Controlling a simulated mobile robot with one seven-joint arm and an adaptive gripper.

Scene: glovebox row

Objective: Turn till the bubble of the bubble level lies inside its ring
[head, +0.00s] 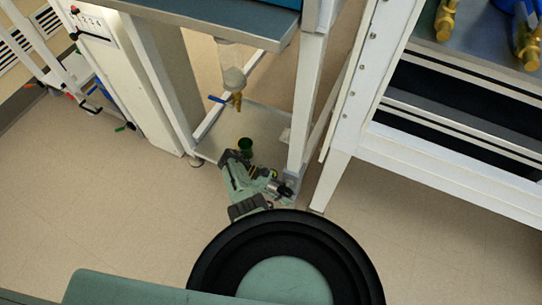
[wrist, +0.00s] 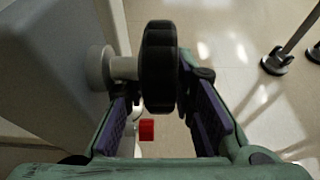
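The bubble level, its bubble and its ring cannot be made out in either view. In the wrist view a thick black ribbed knob (wrist: 160,65) sits on a short pale shaft that comes out of a grey-white block at the left. My gripper (wrist: 161,98) has one purple-padded finger on each side of the knob's lower part. The fingers are apart, but I cannot tell whether they touch the knob. In the head view my gripper (head: 285,190) is low beside the foot of a white frame leg (head: 309,110).
A small red block (wrist: 146,130) shows below the knob. A white frame (head: 440,150) stands at right. Floor is free at left.

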